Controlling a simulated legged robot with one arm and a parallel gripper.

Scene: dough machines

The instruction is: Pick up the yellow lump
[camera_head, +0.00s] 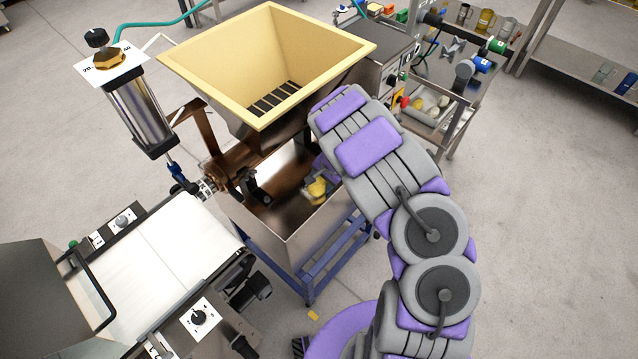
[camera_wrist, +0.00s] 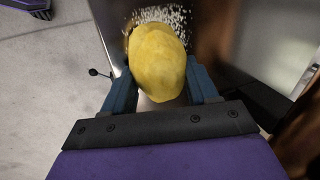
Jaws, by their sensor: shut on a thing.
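The yellow lump (camera_wrist: 158,60) is a rounded, dough-like piece between the two blue fingers of my gripper (camera_wrist: 163,88) in the wrist view. My gripper is shut on it, with a finger against each side. In the head view the yellow lump (camera_head: 317,188) shows small at the end of my purple and grey arm, inside or just above the open metal box under the hopper. My gripper (camera_head: 322,180) is partly hidden there by my arm and the machine. Whether the lump touches the box cannot be told.
A cream hopper (camera_head: 268,60) stands above the metal box (camera_head: 312,235). A side table with a tray of lumps (camera_head: 432,103) is at the upper right. Floor at right is clear.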

